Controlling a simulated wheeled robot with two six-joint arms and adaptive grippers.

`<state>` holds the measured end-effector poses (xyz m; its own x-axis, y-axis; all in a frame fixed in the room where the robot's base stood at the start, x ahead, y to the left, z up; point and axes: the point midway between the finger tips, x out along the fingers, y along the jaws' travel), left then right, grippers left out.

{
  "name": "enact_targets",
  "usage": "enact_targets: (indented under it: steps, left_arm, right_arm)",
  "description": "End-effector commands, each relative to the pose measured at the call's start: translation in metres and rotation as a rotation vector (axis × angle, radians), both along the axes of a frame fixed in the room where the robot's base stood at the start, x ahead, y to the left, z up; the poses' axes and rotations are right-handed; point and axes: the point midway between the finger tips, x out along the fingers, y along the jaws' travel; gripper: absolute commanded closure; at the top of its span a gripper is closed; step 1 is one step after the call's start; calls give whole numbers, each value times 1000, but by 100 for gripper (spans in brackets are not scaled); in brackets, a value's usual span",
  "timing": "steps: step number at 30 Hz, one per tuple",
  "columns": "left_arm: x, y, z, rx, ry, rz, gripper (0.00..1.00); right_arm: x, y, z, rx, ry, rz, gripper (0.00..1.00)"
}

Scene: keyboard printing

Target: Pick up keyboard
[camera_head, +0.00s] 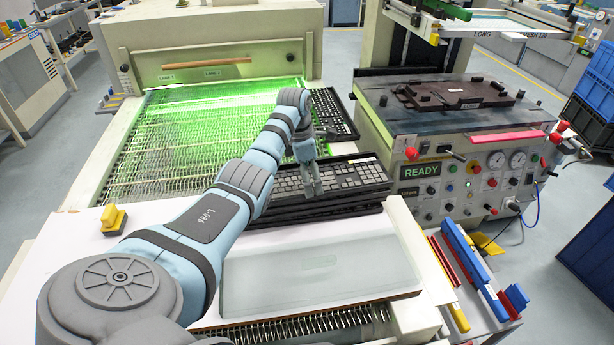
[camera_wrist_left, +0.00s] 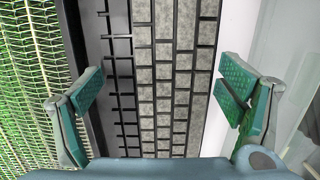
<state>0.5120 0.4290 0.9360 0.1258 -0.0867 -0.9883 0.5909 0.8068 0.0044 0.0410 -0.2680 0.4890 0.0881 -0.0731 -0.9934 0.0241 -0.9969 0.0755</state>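A dark keyboard with grey-patterned keys (camera_head: 347,174) lies on top of a small stack of dark boards or keyboards in the middle of the head view. It also fills the middle of the left wrist view (camera_wrist_left: 160,80). My left gripper (camera_head: 313,188) is over this keyboard, pointing down. In the left wrist view the gripper (camera_wrist_left: 163,95) is open, with one green-padded finger on each side of the keyboard. Whether the pads touch its edges cannot be told. A second black keyboard (camera_head: 330,108) lies behind, beside the conveyor. My right gripper is not in view.
A green-lit mesh conveyor (camera_head: 170,150) runs left of the stack. The printing machine with gauges (camera_head: 465,185) stands close on the right. A glassy flat plate (camera_head: 320,270) lies in front. Red and blue squeegee-like bars (camera_head: 475,265) are at front right.

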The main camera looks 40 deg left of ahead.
Motion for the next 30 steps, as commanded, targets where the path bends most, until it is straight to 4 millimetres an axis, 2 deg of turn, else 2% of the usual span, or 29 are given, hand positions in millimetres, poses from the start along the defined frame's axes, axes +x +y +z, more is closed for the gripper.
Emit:
enact_targets:
  steps: [1, 3, 11, 16, 20, 25, 27, 30]
  left_arm:
    - [0, 0, -1, -1, 2, 0, 51]
    - [-1, -1, -1, -1, 3, 0, 62]
    - [-1, -1, 0, -2, 2, -1, 62]
    - [0, 0, 17, -1, 0, -1, 62]
    - [1, 0, 50, -1, -3, -1, 62]
    - [1, 0, 120, -2, -6, -1, 62]
    - [-1, 0, 153, -2, 1, 0, 62]
    - [-1, 0, 181, -1, 1, 0, 62]
  right_arm:
    - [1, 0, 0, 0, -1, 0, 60]
    - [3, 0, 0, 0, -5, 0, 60]
    - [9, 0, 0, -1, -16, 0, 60]
    - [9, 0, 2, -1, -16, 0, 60]
    - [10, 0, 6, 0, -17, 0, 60]
    - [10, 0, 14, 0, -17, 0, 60]
    - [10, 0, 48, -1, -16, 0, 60]
    - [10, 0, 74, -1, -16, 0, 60]
